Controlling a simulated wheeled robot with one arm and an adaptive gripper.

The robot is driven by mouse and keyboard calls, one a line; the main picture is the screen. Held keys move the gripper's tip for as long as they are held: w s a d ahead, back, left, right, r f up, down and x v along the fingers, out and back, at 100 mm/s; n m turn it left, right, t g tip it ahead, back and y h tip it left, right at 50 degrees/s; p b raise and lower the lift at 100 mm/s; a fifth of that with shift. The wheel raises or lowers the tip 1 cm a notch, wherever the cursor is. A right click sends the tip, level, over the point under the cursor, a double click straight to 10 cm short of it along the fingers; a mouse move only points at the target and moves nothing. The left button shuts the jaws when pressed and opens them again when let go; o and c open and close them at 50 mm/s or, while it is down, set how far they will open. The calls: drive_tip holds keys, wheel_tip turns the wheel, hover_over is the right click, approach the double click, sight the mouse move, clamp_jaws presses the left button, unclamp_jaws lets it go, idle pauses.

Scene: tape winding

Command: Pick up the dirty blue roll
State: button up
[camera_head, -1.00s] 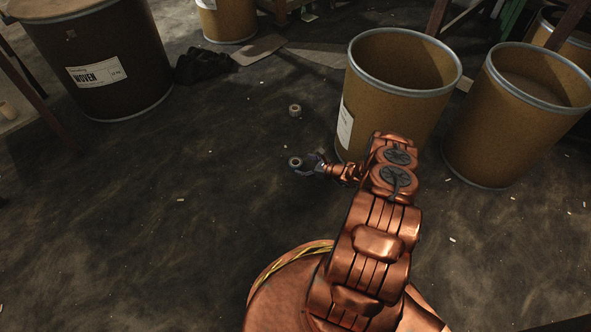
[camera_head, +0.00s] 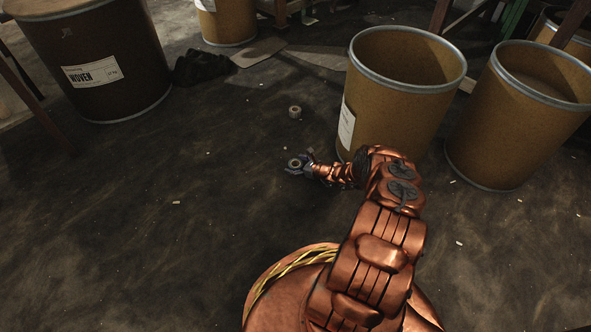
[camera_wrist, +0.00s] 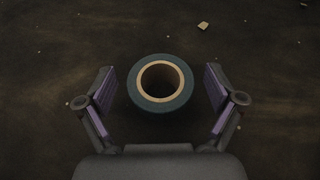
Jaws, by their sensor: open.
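The blue roll (camera_wrist: 160,104) is a dark blue-green ring of tape with a tan core. In the wrist view it sits centred between the fingers of my gripper (camera_wrist: 160,98), with a gap on each side. The gripper is open and neither finger touches the roll. In the head view the roll (camera_head: 295,162) shows small on the dark floor at the tip of my gripper (camera_head: 296,168). Whether it is dirty is too small and dim to tell.
Another small roll (camera_head: 295,112) lies on the floor just beyond. Two open tan drums (camera_head: 395,110) (camera_head: 515,130) stand to the right, the nearer one close to my arm. A dark drum (camera_head: 140,75) labelled WOVEN stands at upper left. The floor to the left is mostly clear.

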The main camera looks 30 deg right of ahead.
drive_tip(key=shift+w, duration=0.25)
drive_tip(key=c, duration=1.2)
drive_tip(key=shift+c, duration=0.2)
